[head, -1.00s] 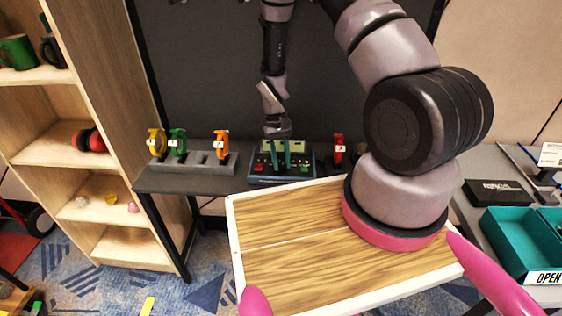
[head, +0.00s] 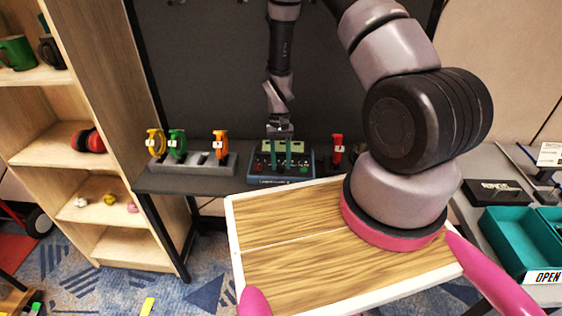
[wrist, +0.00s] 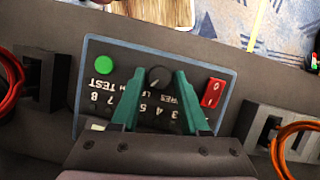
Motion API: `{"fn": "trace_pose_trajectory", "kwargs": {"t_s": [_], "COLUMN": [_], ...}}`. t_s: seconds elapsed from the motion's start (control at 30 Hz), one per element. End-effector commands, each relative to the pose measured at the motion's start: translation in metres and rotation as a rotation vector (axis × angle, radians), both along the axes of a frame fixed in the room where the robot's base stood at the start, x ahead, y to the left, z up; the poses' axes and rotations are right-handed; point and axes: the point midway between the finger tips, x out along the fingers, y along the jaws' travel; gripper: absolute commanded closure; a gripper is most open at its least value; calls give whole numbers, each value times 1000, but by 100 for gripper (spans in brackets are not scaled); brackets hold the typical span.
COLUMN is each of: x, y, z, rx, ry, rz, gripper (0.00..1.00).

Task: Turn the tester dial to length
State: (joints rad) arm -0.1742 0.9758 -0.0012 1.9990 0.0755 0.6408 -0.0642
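The tester (head: 282,180) is a dark box with a blue edge on the grey bench in the head view. In the wrist view the tester (wrist: 88,115) shows upside-down, with a green button (wrist: 108,65), a black round dial (wrist: 159,77) and a red rocker switch (wrist: 212,93). Labels, numbers and part of the word test surround the dial; some print is hidden by the fingers. My gripper (wrist: 157,82) is open over the tester. Its teal fingertips are on either side of the dial, apparently with gaps. It also shows in the head view (head: 280,160).
A grey holder (head: 195,166) with yellow, green and orange bands (head: 220,146) stands left of the tester. A red band (head: 337,149) stands to its right. A dark panel (head: 200,70) rises behind. Teal trays (head: 505,240) are at the right.

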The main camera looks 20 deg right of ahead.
Motion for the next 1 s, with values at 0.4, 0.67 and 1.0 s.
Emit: {"fn": "trace_pose_trajectory", "kwargs": {"t_s": [0.4,0.67,1.0], "x": [1,18,39], "y": [0,-3,-6], "z": [3,42,93], "rx": [0,1,0], "ry": [-1,-5,-2], "rz": [1,1,1], "gripper": [32,32,32]}}
